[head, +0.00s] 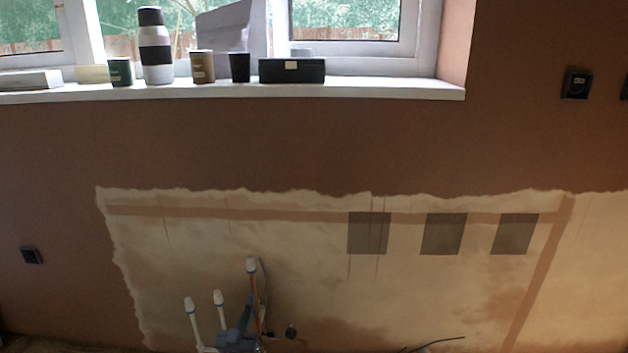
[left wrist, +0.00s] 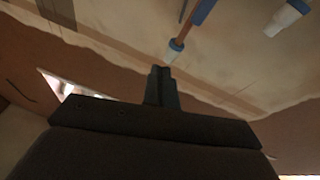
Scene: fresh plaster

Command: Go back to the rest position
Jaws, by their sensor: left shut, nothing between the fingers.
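My left gripper (left wrist: 160,72) shows in the left wrist view as a dark body with its two fingers together, shut and empty. Plastered wall and capped pipes lie beyond it. A white and blue pipe cap (left wrist: 174,50) is just past the fingertips in the picture; I cannot tell whether they touch. In the head view I cannot clearly make out the left gripper. My right gripper is in neither view.
Three capped pipes (head: 220,312) stand at the lower middle of the head view, beside a blue-grey part (head: 236,340). Three dark squares (head: 443,234) are on the pale plaster (head: 300,275). A windowsill (head: 390,88) above bears a bottle (head: 156,48), cups and a black box (head: 292,71).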

